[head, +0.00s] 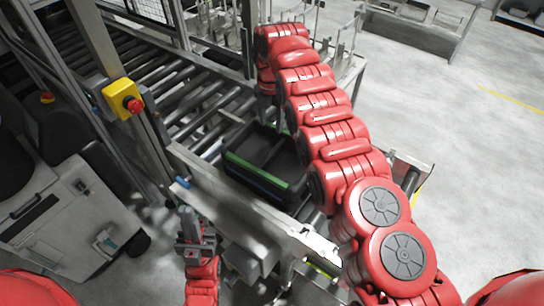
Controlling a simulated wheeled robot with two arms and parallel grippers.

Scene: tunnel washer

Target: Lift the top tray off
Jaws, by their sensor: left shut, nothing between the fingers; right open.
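A black tray with a green strip along its near edge (252,171) sits on the roller conveyor in the middle of the head view. Below the green strip a blue strip (262,182) shows, seemingly on a second tray underneath. My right arm passes over the tray's right side and hides part of it. My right gripper (266,112) points down at the tray's far end; it is open, its fingers barely visible behind the arm. My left gripper (189,222) is shut and empty, in front of the conveyor's near edge, to the left of and apart from the tray.
The roller conveyor (195,92) runs to the upper left. A yellow box with a red emergency button (123,99) is on a metal post at left. A white cabinet (75,215) stands at lower left. Racks stand behind; the floor at right is clear.

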